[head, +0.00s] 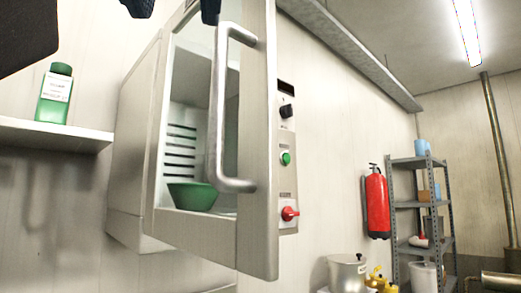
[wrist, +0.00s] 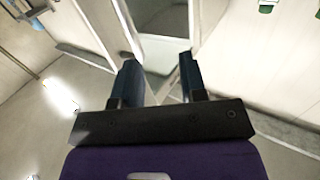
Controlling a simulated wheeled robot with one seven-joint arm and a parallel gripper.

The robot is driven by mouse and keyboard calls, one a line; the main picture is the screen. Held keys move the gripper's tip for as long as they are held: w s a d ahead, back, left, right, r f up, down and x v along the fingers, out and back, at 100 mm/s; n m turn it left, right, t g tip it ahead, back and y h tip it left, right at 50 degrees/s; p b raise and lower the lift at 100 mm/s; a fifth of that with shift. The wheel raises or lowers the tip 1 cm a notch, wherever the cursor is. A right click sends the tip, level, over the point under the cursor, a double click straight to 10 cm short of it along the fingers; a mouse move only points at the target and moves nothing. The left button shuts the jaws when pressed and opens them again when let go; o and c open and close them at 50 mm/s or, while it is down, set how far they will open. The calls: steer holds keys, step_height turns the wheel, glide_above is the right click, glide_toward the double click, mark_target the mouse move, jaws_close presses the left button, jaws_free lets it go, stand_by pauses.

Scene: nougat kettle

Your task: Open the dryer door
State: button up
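The dryer (head: 133,130) is a pale wall-mounted cabinet. Its door (head: 257,130) appears partly open, its right edge standing out toward me in front of the control panel. A long grey handle (head: 217,110) is on the door. A green bowl (head: 192,196) sits inside, below dark slots. My gripper (wrist: 159,75) is open in the wrist view, its two dark fingers apart with nothing clearly held. The pale door edge (wrist: 126,28) and the cabinet show beyond the fingers. In the head view only dark finger ends show at the top edge; whether they touch the door is unclear.
A shelf (head: 60,133) with a green bottle (head: 55,95) is at left. The control panel (head: 287,158) has knobs and a green button. A fire extinguisher (head: 377,203), a metal rack (head: 420,163) and a metal pot (head: 347,271) are at right.

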steer(key=shift+s+a, duration=0.3)
steer(key=shift+s, duration=0.35)
steer(key=shift+s+a, duration=0.25)
steer(key=shift+s, duration=0.4)
steer(key=v, duration=1)
steer(key=shift+s, duration=0.4)
steer(key=shift+d, duration=0.1)
steer(key=w+d+f+m+g+h, duration=0.1)
steer(key=w+d+f+g+h, duration=0.15)
steer(key=w+d+f, duration=0.6)
steer(key=w+d+f+m+g+h, duration=0.1)
steer(key=w+d+f+m+g, duration=0.15)
steer(key=w+d, duration=1.1)
steer(key=w+d+f+g, duration=0.1)
steer(key=d+f, duration=0.3)
steer(key=f, duration=0.4)
steer(key=w+d+f+n+g, duration=0.1)
steer(key=d+f+g, duration=0.2)
steer(key=f, duration=0.6)
steer(key=w+d+f+g, duration=0.1)
steer(key=d+f+g, duration=0.2)
steer(key=d+f, duration=0.3)
step_height(320, 180, down, 2)
steer(key=shift+w+d+f, duration=0.25)
steer(key=shift+w+d, duration=0.1)
steer(key=shift+d, duration=0.05)
